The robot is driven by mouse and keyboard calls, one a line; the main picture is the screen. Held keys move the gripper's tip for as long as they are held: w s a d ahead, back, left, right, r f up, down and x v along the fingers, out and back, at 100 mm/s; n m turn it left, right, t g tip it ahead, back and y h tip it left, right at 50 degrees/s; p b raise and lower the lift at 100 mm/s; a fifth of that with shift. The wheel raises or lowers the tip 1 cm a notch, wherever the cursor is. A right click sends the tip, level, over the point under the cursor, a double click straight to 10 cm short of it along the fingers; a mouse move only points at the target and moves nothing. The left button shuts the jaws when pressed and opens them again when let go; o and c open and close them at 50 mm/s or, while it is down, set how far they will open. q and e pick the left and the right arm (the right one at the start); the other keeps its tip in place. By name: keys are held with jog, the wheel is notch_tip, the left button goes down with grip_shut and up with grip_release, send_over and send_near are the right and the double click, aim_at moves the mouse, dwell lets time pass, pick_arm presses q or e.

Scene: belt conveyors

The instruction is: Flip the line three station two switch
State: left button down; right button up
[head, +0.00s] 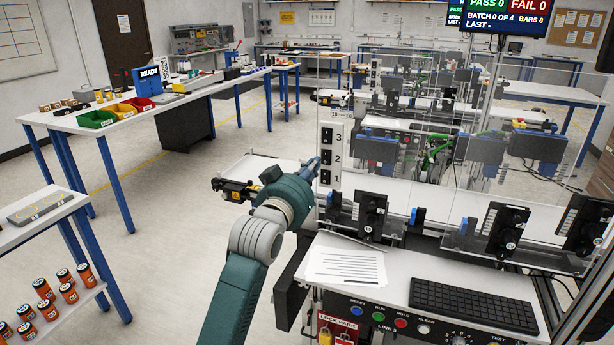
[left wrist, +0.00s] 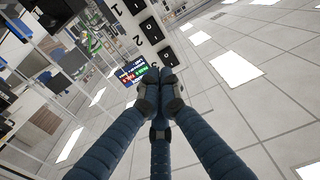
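The switch panel (head: 332,189) is a pale upright plate with black rocker switches numbered 3, 2 and 1 from top to bottom. The station two switch (head: 326,157) is the middle one; it also shows in the left wrist view (left wrist: 150,31), where the panel appears turned over. My left gripper (head: 314,163) is just left of the panel, level with about the middle switch. In the left wrist view its fingers (left wrist: 160,78) are together and empty, with tips beside the switch marked 3. Whether they touch the panel is unclear. My right gripper is not in view.
The console marked LINE 3 (head: 388,328) has coloured buttons, a paper sheet (head: 346,267) and a black keyboard (head: 474,305). Clear guard panels (head: 480,215) and black fixtures stand right of the switches. A table with coloured bins (head: 97,118) is at left, with open floor between.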

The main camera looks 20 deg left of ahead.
pick_arm(q)
jog(key=shift+s+r+b, duration=0.15)
jog(key=shift+s+r, duration=0.05)
jog(key=shift+s, duration=0.8)
jog(key=shift+s+r+b, duration=0.15)
jog(key=shift+s+r, duration=0.05)
jog(key=shift+s, duration=0.8)
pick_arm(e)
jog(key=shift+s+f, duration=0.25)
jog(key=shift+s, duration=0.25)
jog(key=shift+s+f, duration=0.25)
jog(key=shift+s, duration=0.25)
